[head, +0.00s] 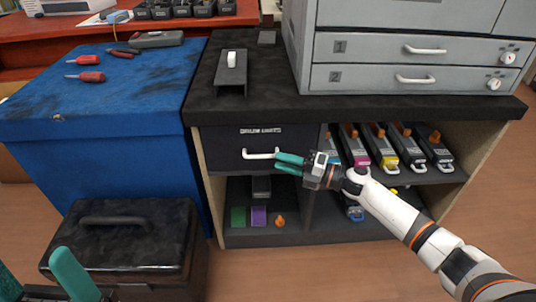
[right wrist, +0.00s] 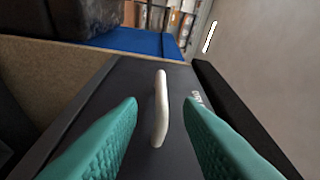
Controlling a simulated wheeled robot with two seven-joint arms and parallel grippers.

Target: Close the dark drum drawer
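The dark drum drawer (head: 225,148) is under the black counter, at the upper left of the cabinet, with a white label and a white bar handle (head: 259,154). Its front looks about level with the cabinet; I cannot tell if a small gap is left. My right gripper (head: 277,161) is at the right end of the handle. In the right wrist view the handle (right wrist: 160,110) stands between the two spread teal fingers, with space on both sides. My left gripper (head: 32,262) is at the lower left corner, fingers apart and empty, partly cut off.
Toner cartridges (head: 382,150) sit on the shelf right of the drawer. Below it is a compartment with small coloured blocks (head: 259,216). A black toolbox (head: 125,240) stands on the floor at left, before a blue cabinet (head: 110,165). A grey two-drawer unit (head: 400,62) stands on the counter.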

